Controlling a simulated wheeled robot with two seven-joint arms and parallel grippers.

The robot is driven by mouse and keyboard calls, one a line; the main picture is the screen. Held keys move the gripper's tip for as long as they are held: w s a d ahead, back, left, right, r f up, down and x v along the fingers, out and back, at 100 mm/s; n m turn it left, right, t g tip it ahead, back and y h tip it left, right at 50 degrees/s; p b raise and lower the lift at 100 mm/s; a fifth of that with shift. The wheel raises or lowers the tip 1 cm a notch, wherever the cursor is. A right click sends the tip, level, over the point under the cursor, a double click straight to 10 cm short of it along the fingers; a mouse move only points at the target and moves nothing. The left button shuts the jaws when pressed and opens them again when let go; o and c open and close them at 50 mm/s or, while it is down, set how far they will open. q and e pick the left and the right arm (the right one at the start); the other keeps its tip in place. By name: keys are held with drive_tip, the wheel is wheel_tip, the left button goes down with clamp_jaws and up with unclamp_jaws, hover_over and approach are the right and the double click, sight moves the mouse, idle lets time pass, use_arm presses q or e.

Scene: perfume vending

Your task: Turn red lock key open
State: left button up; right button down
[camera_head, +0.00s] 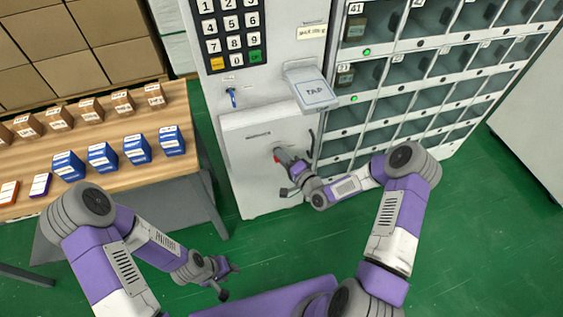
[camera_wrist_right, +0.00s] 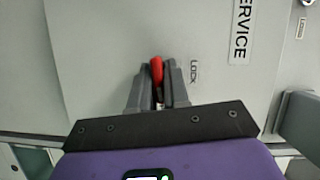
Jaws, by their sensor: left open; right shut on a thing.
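The red lock key (camera_head: 277,156) sits on the light grey service panel (camera_head: 258,178) of the vending machine, low on its front. The fingers hide the key's lower part. My left gripper (camera_head: 232,268) is open and empty, low in the head view over the green floor, well apart from the panel.
A blue key (camera_head: 233,97) is higher on the machine, below the keypad (camera_head: 232,38). A "TAP" reader (camera_head: 313,90) juts out above the panel. Locker compartments (camera_head: 405,100) stand to the right. A wooden table (camera_head: 120,122) with several boxes is at the left.

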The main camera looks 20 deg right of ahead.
drive_tip(key=shift+f+m+t+b, duration=0.1)
drive_tip(key=shift+m+t+b, duration=0.2)
drive_tip(key=shift+m+b, duration=0.5)
drive_tip(key=c, duration=1.2)
unclamp_jaws()
drive_tip(key=p+v, duration=0.1)
drive_tip(key=v, duration=0.6)
drive_tip(key=shift+s, duration=0.25)
drive_tip(key=shift+d+f+y, duration=0.1)
drive_tip(key=shift+y, duration=0.2)
